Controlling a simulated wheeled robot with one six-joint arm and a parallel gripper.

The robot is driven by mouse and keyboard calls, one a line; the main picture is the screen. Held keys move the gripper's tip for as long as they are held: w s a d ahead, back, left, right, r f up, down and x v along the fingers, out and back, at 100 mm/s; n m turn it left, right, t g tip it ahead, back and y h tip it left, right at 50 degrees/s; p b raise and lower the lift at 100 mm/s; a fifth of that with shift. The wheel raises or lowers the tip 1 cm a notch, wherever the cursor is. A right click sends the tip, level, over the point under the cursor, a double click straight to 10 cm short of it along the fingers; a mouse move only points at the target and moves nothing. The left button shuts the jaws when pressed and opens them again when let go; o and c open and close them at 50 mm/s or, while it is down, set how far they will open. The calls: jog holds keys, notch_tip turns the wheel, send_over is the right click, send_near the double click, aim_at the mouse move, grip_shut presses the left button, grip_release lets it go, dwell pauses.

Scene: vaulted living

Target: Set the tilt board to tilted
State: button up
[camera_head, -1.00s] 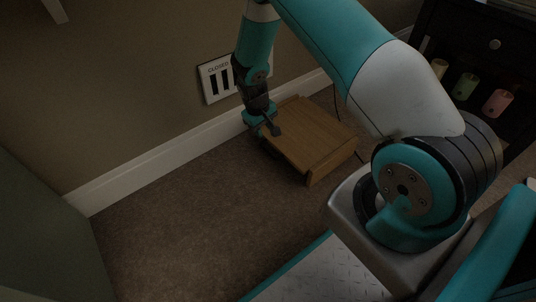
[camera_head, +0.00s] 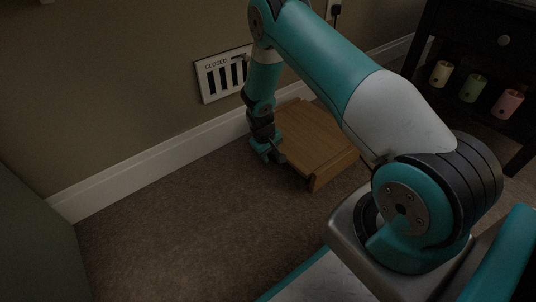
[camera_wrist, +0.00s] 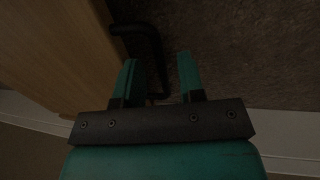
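The tilt board is a wooden board (camera_head: 318,138) low on the carpet by the wall, in the middle of the head view. Its wood also fills the upper left of the wrist view (camera_wrist: 50,50). I cannot tell its exact tilt. My gripper (camera_head: 268,154) is down near the floor at the board's left side. In the wrist view my gripper (camera_wrist: 158,75) has its two teal fingers apart. A black bent handle (camera_wrist: 148,38) beside the board runs down into the gap between them, with space on both sides.
A white wall vent (camera_head: 222,76) marked CLOSED is above the white baseboard (camera_head: 160,160). A dark shelf unit with yellow, green and pink candles (camera_head: 473,88) stands at the right. The carpet (camera_head: 180,240) in front is clear.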

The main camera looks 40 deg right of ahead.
grip_shut()
notch_tip(320, 180, up, 8)
jog(key=d+y+p, duration=0.2)
jog(key=y+p, duration=0.1)
jog(key=p, duration=0.6)
jog(key=shift+d+y+p, duration=0.3)
jog(key=shift+d, duration=0.1)
jog(key=shift+w+f, duration=0.1)
grip_release()
jog(key=shift+d, duration=0.15)
notch_tip(320, 180, up, 17)
jog(key=d+p, duration=0.2)
jog(key=p, duration=0.6)
